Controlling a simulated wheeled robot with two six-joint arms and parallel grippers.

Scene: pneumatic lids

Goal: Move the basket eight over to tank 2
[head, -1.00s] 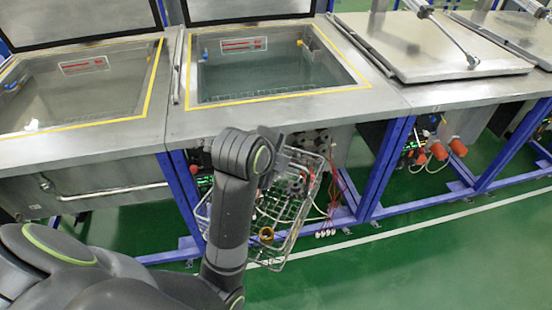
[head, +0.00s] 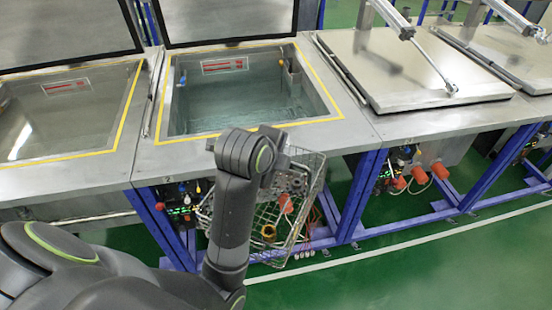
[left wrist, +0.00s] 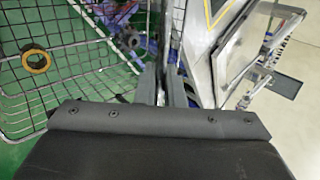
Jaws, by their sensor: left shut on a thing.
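A wire-mesh basket (head: 292,240) hangs in front of the open tank at the middle, below the tank's rim and above the floor. It holds a yellow ring (head: 268,232) and grey parts. My left gripper (left wrist: 165,82) is shut on the basket's edge; my wrist hides the grip in the head view. The basket's mesh (left wrist: 60,95) and the ring (left wrist: 36,61) also show in the left wrist view. The open middle tank (head: 245,100) holds clear liquid and has a yellow-edged rim. I cannot read tank numbers. My right gripper is out of view.
Another open tank (head: 60,115) stands to the left. Closed lids (head: 410,70) with pneumatic cylinders (head: 415,35) cover tanks to the right. Raised lids stand behind the open tanks. A blue frame (head: 362,195) and piping lie behind the basket. The green floor (head: 440,265) is clear at the right.

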